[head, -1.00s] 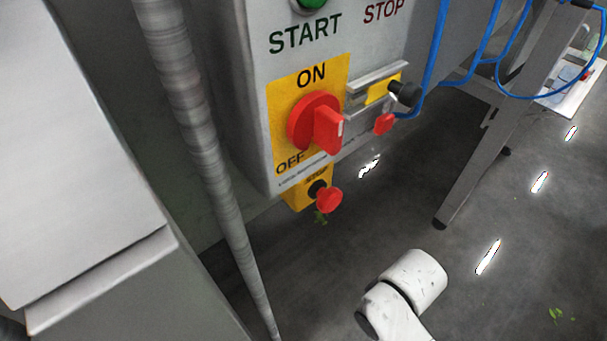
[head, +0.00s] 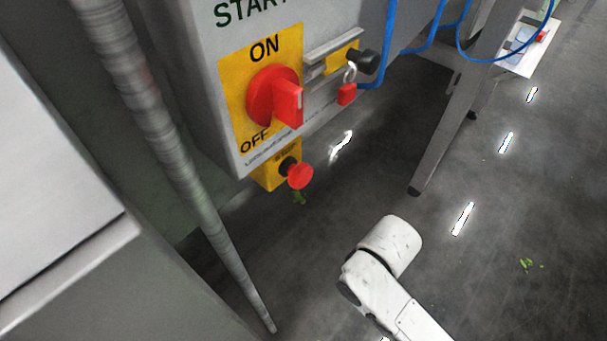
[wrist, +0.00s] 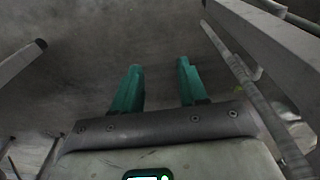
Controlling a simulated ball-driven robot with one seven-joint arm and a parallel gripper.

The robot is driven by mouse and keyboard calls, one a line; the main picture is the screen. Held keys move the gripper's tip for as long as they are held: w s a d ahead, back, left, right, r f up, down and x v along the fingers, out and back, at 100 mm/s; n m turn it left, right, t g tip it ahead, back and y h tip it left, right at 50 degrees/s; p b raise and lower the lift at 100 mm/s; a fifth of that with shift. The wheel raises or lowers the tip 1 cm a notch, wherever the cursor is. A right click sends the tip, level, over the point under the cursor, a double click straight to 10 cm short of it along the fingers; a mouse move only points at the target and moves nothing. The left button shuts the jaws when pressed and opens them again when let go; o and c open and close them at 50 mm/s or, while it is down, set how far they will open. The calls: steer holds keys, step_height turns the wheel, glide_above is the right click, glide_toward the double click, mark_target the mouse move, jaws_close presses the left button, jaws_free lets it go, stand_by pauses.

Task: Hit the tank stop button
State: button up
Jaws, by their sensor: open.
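A red mushroom-head button (head: 299,175) sticks out of a small yellow box (head: 268,177) marked with a word that looks like STOP, below the grey control panel. The box hangs under a yellow ON/OFF plate (head: 234,74) with a red rotary switch (head: 275,96). My gripper (wrist: 161,78) shows only in the wrist view, its two green fingers apart with nothing between them. The head view shows part of my white arm at the lower right, apart from the button. The button is not recognisable in the wrist view.
A red padlock (head: 347,93) hangs beside the switch. A grey conduit (head: 165,140) runs down left of the panel, beside a pale cabinet (head: 60,170). Blue hoses (head: 391,45) and a metal leg (head: 445,135) stand to the right. The dark floor (head: 490,270) at lower right is mostly clear.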

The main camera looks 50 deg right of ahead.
jaws_close()
stand_by(1.6)
